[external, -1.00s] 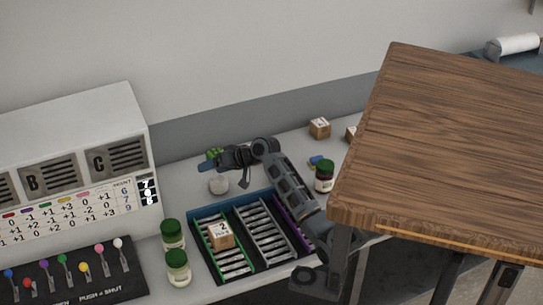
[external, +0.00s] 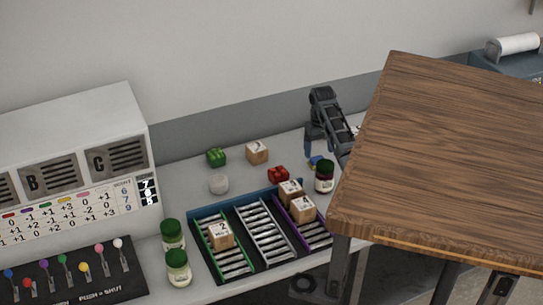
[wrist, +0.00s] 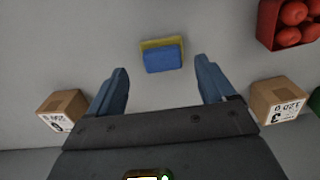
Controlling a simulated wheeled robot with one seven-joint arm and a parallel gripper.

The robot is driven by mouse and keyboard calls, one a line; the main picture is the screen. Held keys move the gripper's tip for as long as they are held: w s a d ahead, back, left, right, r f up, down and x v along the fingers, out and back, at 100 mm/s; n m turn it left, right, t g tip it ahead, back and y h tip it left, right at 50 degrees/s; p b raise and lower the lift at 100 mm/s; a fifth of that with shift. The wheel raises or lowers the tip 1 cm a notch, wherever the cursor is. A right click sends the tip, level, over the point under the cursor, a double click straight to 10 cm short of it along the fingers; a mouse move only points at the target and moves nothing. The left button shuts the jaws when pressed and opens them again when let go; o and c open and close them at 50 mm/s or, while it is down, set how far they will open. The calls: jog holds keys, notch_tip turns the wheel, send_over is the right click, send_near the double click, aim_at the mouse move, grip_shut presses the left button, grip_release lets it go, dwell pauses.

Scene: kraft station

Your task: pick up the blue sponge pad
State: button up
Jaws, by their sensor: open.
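The blue sponge pad (wrist: 163,59) lies flat on the grey worktop, with a yellow layer showing along one edge. In the wrist view it is near the top centre, between and a little beyond the fingertips of my gripper (wrist: 161,72). The fingers are spread wide, with nothing held between them.
A divided tray (external: 262,235) holds several boxes. The wooden table (external: 450,155) blocks the right side.

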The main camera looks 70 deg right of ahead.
aim_at(319, 158)
notch_tip(319, 158, down, 4)
jog(key=shift+w, duration=0.15)
jog(key=shift+c, duration=0.3)
jog(key=c, duration=0.9)
